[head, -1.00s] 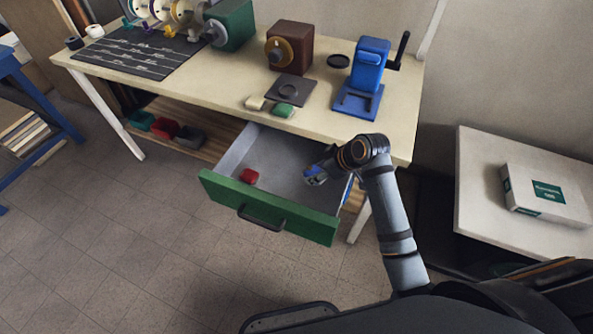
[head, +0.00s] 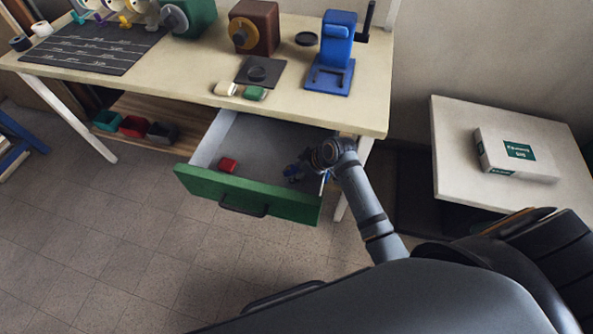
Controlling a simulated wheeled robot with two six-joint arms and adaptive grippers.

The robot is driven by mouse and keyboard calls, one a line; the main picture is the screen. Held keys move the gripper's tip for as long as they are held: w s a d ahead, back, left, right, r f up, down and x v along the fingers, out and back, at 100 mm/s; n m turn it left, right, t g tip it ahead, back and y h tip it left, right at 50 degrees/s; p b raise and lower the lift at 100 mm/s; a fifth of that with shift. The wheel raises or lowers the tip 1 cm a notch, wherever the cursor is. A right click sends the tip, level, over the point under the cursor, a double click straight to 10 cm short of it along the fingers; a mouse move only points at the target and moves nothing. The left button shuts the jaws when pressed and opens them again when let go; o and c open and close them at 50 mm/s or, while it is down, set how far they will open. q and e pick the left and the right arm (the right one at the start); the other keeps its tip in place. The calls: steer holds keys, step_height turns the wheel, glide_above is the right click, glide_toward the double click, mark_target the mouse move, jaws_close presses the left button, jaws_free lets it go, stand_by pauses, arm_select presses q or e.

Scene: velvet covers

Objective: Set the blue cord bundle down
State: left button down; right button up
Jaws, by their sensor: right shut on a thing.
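The blue cord bundle (head: 291,171) is a small blue shape at my right gripper (head: 297,172), inside the right part of the open drawer (head: 250,145). My right gripper is shut on it; the fingers are small and partly hidden by my wrist. I cannot tell whether the bundle touches the drawer floor. A red bundle (head: 228,165) lies in the drawer's left front part, apart from the gripper. My left gripper is not in view.
The drawer has a green front (head: 243,195) with a dark handle. The workbench (head: 180,75) above it carries a blue stand (head: 331,55), a brown box (head: 254,28) and cream and green blocks. A white side table (head: 450,150) with a box (head: 516,155) stands at right.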

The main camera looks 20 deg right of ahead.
steer(key=shift+f, duration=0.1)
steer(key=o, duration=1)
steer(key=shift+o, duration=0.2)
steer(key=shift+r, duration=0.25)
steer(key=p+v, duration=0.2)
steer(key=v, duration=0.9)
steer(key=shift+s+r, duration=0.15)
steer(key=shift+r, duration=0.2)
steer(key=shift+d, duration=0.1)
